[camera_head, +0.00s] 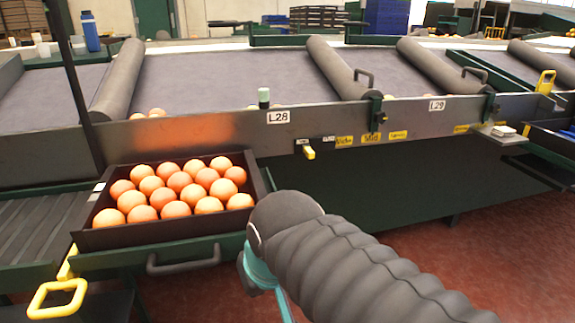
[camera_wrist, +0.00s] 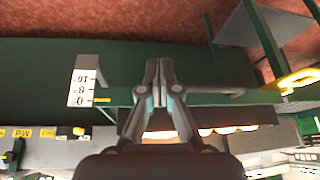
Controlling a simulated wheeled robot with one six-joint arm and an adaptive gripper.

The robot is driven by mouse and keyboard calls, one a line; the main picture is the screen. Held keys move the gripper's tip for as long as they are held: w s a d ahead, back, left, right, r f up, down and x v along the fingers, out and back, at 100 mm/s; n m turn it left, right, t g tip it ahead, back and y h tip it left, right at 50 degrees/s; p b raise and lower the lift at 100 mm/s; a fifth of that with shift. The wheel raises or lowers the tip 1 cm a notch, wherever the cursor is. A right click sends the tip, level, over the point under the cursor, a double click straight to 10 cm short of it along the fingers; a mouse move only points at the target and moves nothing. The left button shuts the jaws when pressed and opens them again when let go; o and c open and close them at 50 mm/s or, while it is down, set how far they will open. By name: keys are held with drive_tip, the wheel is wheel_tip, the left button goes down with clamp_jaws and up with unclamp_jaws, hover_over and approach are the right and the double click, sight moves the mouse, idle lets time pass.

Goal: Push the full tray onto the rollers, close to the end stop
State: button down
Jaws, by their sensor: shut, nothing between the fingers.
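The dark tray (camera_head: 165,232) is full of oranges (camera_head: 180,181) in rows, and sits level on a green-framed stand at the left of the head view. The grey rollers (camera_head: 35,235) lie directly left of it and their visible part is bare. My gripper (camera_wrist: 158,64) is shut and empty in the wrist view, with its tips over the green rail. A few oranges (camera_wrist: 205,132) show behind the fingers. In the head view my arm comes from the lower right and ends by the tray's right front corner; the fingertips are hidden there. I cannot make out the end stop.
A grey bar handle (camera_head: 184,262) and a yellow loop handle (camera_head: 58,298) stick out at the stand's front. The sorting line's long metal side (camera_head: 215,130) runs behind the tray. Red floor (camera_head: 480,255) is open at right.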

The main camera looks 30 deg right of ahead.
drive_tip(key=w+d+r+m+g, duration=0.1)
drive_tip(key=w+d+r+m, duration=0.35)
drive_tip(key=w+r, duration=0.2)
drive_tip(key=w+d+r+m+g, duration=0.2)
drive_tip(key=w+d+r+m, duration=0.1)
drive_tip(key=w+r+m, duration=0.4)
drive_tip(key=w+d+r+m+g, duration=0.1)
drive_tip(key=w+d+m+g, duration=0.1)
drive_tip(key=w+d+m, duration=0.75)
drive_tip(key=shift+n, duration=0.4)
drive_tip(key=w+f, duration=0.1)
drive_tip(key=f, duration=0.2)
drive_tip(key=f+b, duration=0.1)
drive_tip(key=f, duration=0.2)
drive_tip(key=w+f+b, duration=0.1)
drive_tip(key=f, duration=0.3)
drive_tip(key=shift+w+a, duration=0.2)
drive_tip(key=shift+w, duration=0.1)
drive_tip(key=shift+w+a, duration=0.2)
drive_tip(key=shift+a, duration=0.5)
